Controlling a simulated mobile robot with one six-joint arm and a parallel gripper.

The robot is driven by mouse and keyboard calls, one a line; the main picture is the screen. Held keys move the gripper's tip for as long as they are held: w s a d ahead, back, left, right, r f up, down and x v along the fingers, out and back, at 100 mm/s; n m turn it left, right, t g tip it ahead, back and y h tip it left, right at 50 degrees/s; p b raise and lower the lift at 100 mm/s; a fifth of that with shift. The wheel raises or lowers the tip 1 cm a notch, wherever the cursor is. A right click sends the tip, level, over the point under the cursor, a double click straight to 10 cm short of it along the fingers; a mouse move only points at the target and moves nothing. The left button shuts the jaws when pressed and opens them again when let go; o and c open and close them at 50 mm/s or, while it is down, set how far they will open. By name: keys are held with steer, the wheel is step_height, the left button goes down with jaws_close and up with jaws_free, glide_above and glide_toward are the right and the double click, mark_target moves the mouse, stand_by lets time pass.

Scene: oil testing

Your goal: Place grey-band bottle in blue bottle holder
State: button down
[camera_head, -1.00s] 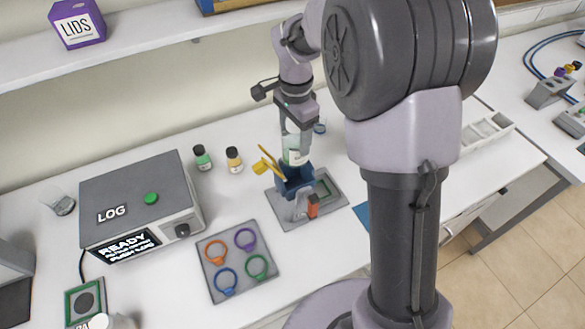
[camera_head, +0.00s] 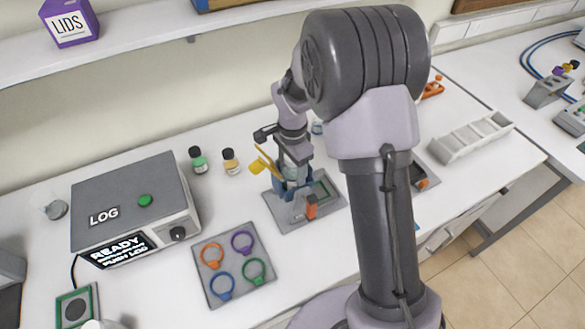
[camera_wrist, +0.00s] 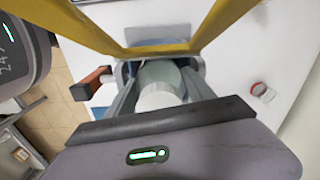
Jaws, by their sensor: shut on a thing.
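My gripper (camera_head: 294,168) points down over the blue bottle holder (camera_head: 277,186) and is shut on a bottle. The bottle (camera_head: 291,173) sits low between the holder's blue walls in the head view, mostly hidden by the gripper. In the wrist view the bottle (camera_wrist: 161,84) shows a pale greenish top end between my fingers. I cannot see a grey band. The holder stands on a grey base plate (camera_head: 283,216).
A green-band bottle (camera_head: 198,160) and a yellow-band bottle (camera_head: 230,162) stand behind and left of the holder. A LOG box (camera_head: 135,205) is at left. A grey plate with coloured rings (camera_head: 217,292) lies in front. A white divided tray (camera_head: 472,137) is at right.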

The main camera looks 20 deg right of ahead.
steer(key=shift+s+f+b, duration=0.35)
steer(key=shift+f, duration=0.2)
steer(key=c, duration=0.6)
jaws_free()
steer(key=shift+s+f, duration=0.1)
steer(key=shift+c, duration=0.2)
steer(key=r+p, duration=0.1)
steer(key=r, duration=0.3)
steer(key=r+p, duration=0.1)
steer(key=r, duration=0.3)
steer(key=w+r+p, duration=0.1)
steer(key=r, duration=0.4)
steer(key=shift+r, duration=0.1)
steer(key=s+a+r+n+t+y, duration=0.1)
steer(key=s+r+n+t, duration=0.15)
steer(key=s+r, duration=0.45)
steer(key=s+a+r+n+t, duration=0.1)
steer(key=s+r+n, duration=0.2)
steer(key=s+r, duration=0.35)
steer(key=s+a+n+t+y, duration=0.1)
steer(key=s+n, duration=0.3)
steer(key=s, duration=0.6)
steer(key=shift+s+a+t, duration=0.4)
steer(key=shift+a+t, duration=0.05)
steer(key=shift+t, duration=0.2)
steer(key=shift+f, duration=0.2)
